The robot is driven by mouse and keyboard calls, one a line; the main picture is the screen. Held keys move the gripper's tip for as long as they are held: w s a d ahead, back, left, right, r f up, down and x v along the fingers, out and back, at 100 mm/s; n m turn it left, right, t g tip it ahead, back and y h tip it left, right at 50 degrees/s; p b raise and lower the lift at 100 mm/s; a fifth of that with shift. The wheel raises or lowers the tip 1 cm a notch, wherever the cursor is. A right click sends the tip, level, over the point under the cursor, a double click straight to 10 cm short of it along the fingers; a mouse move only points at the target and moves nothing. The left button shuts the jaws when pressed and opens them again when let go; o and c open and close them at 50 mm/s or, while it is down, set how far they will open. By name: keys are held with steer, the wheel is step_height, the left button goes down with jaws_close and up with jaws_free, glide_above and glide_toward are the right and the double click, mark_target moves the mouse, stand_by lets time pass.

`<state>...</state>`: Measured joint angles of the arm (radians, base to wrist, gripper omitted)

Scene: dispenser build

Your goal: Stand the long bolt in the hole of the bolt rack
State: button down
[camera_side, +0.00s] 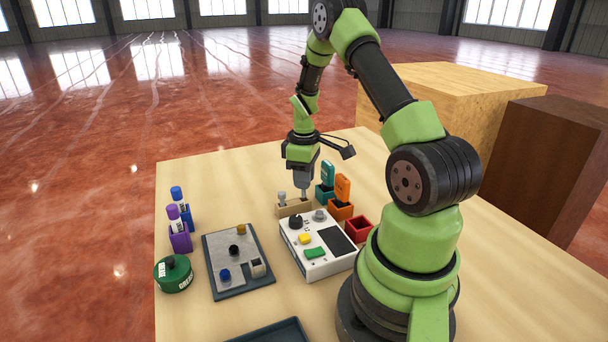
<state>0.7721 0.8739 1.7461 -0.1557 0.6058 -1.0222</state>
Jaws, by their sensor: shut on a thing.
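The bolt rack (293,209) is a small tan block on the table, behind the white control box. A grey bolt (282,197) stands upright at its left end. My gripper (303,187) points straight down just above the right part of the rack. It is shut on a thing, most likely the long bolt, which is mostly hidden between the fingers. I cannot tell whether its lower end is in a hole or just above the rack.
A white control box (317,264) stands close in front of the rack. Teal (325,193), orange (340,210) and red (358,229) holders stand to the right. Table behind the rack is clear.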

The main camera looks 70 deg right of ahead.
mark_target(304, 197)
steer(key=shift+f, duration=1.65)
steer(key=c, duration=0.9)
jaws_free()
steer(key=shift+r, duration=3.55)
steer(key=shift+a+r, duration=0.1)
steer(key=w+a+r+m+t, duration=0.2)
steer(key=a+r, duration=0.6)
steer(key=r, duration=0.2)
steer(key=s+a+r+m+t, duration=0.1)
steer(key=s+a+r, duration=0.2)
steer(key=a, duration=0.3)
steer(key=s+a+r+m+t+y, duration=0.1)
steer(key=s+a+r+t, duration=0.1)
steer(key=s+a+r, duration=0.2)
steer(key=s+a+r+m+t+y, duration=0.1)
steer(key=s+a+r+t, duration=0.1)
steer(key=a, duration=0.6)
steer(key=shift+s+r, duration=0.35)
steer(key=shift+s, duration=0.35)
steer(key=shift+s+r, duration=0.35)
steer(key=shift+s, duration=0.3)
